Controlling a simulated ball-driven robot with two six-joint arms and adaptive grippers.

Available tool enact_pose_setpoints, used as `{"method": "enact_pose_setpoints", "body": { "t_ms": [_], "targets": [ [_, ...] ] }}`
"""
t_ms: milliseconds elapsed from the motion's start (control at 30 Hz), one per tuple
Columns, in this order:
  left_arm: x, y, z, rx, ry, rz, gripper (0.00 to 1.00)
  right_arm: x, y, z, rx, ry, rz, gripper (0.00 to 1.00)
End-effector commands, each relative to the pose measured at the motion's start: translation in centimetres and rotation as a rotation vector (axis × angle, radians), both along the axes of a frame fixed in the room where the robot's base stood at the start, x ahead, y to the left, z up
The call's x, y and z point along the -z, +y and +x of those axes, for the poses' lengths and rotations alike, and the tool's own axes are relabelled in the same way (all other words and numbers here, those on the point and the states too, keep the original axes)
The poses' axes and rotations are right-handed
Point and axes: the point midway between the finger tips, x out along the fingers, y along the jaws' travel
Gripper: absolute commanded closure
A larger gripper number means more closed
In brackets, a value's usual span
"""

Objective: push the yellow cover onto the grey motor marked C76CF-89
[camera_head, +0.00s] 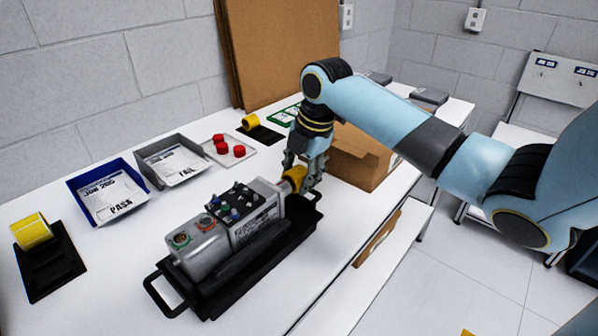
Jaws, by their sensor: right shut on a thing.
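The grey motor (235,232) lies in a black tray (262,262) with two end handles on the white table. Its label is too small to read. The yellow cover (294,178) is at the motor's far right end, against or around its narrow end; I cannot tell how far on it sits. My right gripper (303,178) points down from above and is shut on the yellow cover, and its fingers hide part of the cover. My left gripper is not in view.
A blue PASS bin (75,186) and a grey FAIL bin (141,158) stand behind the motor. Red caps (222,148) lie on a white tray. A yellow roll (250,122) lies on a black pad. A cardboard box (358,172) stands right of the gripper. Yellow labels (31,232) are at far left.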

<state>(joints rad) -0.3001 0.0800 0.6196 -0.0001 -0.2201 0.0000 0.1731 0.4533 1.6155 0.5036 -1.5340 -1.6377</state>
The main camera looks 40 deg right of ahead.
Motion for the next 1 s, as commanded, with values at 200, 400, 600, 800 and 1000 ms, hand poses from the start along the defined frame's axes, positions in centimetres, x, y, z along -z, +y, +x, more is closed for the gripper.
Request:
{"method": "enact_pose_setpoints", "body": {
  "t_ms": [200, 400, 600, 800, 1000],
  "targets": [
    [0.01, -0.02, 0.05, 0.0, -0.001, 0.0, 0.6, 0.05, 0.01, -0.02, 0.0, 0.0, 0.0, 0.68],
    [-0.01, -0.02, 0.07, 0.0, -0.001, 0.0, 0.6, 0.04, 0.01, -0.02, 0.0, 0.001, 0.0, 0.68],
    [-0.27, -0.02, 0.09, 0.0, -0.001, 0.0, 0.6, -0.02, 0.01, -0.03, 0.0, 0.001, 0.0, 0.68],
    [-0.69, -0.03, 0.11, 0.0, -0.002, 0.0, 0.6, -0.05, 0.0, -0.04, 0.0, 0.001, 0.0, 0.68],
    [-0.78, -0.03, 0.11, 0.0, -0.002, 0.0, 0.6, 0.01, 0.05, -0.04, 0.0, 0.001, 0.0, 0.68]
  ]
}}
